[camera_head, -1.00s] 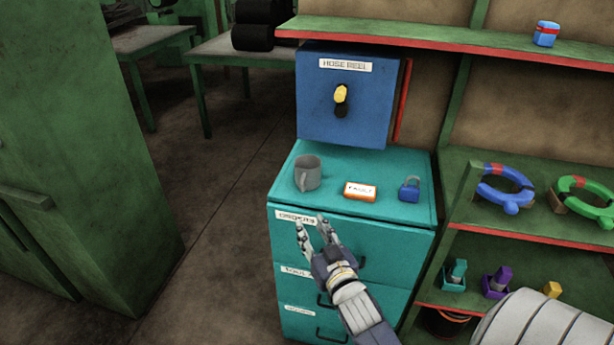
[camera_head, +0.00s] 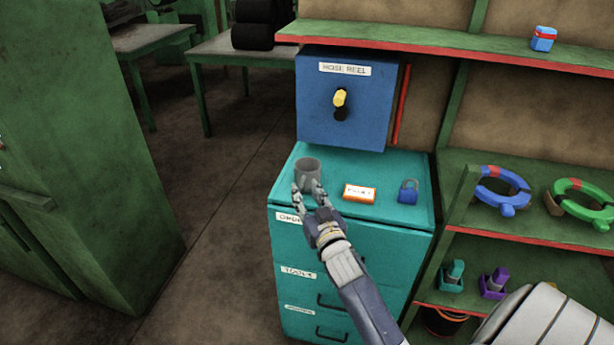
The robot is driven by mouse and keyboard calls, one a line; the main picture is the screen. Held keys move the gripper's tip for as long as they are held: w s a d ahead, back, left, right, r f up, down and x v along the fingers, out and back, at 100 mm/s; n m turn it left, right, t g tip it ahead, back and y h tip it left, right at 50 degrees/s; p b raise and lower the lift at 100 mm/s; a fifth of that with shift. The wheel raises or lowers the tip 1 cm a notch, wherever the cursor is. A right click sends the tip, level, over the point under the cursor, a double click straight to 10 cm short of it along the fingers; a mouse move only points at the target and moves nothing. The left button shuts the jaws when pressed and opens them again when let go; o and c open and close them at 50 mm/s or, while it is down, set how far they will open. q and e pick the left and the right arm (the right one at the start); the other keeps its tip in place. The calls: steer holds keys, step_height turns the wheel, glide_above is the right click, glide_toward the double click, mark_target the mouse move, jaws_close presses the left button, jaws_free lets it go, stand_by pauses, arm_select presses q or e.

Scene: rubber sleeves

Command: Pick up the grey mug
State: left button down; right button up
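The grey mug (camera_head: 309,170) stands upright on top of the teal drawer cabinet (camera_head: 365,165), near its left edge. My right gripper (camera_head: 309,189) is at the front of the mug, with its fingers spread apart and overlapping the mug's lower part in the picture. I cannot tell whether the fingers touch the mug. The mug's handle and lower front are partly hidden by the fingers. My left gripper is not clearly seen; only a tiny light bit shows at the far left edge.
An orange-and-white labelled box (camera_head: 359,192) and a blue padlock (camera_head: 408,191) are to the right of the mug. A blue hose reel box (camera_head: 345,105) is behind the cabinet top. Green shelves (camera_head: 530,225) stand at right, and a green cabinet (camera_head: 75,140) at left.

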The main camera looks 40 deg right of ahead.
steer(key=shift+x, duration=0.95)
jaws_close()
steer(key=shift+r, duration=0.15)
